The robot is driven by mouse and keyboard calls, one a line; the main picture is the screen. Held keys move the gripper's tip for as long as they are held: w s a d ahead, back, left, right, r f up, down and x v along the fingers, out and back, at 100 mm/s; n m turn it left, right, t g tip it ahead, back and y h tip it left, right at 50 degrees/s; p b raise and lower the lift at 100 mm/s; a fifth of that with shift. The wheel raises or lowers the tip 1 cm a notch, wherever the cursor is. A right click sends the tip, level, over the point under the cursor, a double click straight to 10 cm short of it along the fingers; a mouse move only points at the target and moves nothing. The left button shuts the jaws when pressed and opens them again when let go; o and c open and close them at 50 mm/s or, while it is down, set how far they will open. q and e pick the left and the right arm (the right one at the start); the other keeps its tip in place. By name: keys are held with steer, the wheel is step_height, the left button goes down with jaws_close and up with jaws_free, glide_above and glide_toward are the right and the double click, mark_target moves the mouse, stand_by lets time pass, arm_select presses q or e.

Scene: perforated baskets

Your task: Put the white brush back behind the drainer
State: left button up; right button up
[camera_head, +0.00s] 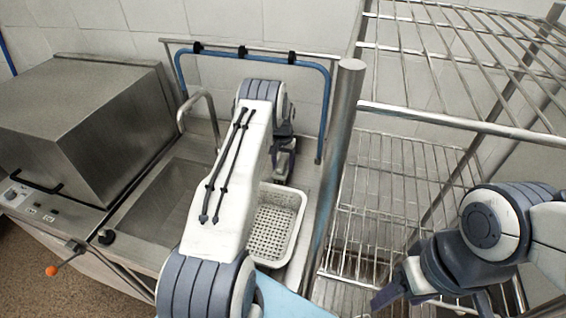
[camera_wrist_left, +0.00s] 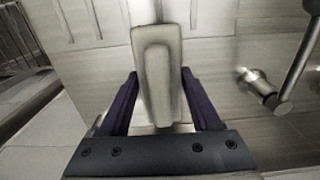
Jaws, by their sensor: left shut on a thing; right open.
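My left gripper (camera_head: 283,160) is over the steel counter, beyond the white perforated basket (camera_head: 270,232), which may be the drainer. In the left wrist view, its two dark fingers (camera_wrist_left: 162,105) are shut on a pale, off-white block-like piece with rounded edges, which I take for the white brush (camera_wrist_left: 157,75). Its bristles cannot be made out, and in the head view my left arm and gripper hide it. The basket looks empty where it shows; my left arm covers its left part. My right gripper (camera_head: 436,300) is open and empty at the lower right, by the wire rack.
A steel box-shaped machine (camera_head: 90,115) stands at the left, next to a sink basin (camera_head: 170,200). A blue rail frame (camera_head: 255,57) runs along the tiled back wall. A steel post (camera_head: 342,130) and wire shelves (camera_head: 400,165) bound the right side of the counter.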

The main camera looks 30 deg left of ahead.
mark_target(283, 162)
arm_select(q)
steer(key=shift+f+b, duration=0.25)
steer(key=shift+b, duration=0.1)
steer(key=o, duration=1.4)
steer(key=shift+c, duration=0.2)
steer(key=shift+r, duration=0.1)
steer(key=shift+r+p, duration=0.3)
steer(key=shift+p, duration=0.15)
step_height(283, 162, up, 12)
steer(key=b, duration=0.3)
steer(key=shift+f, duration=0.15)
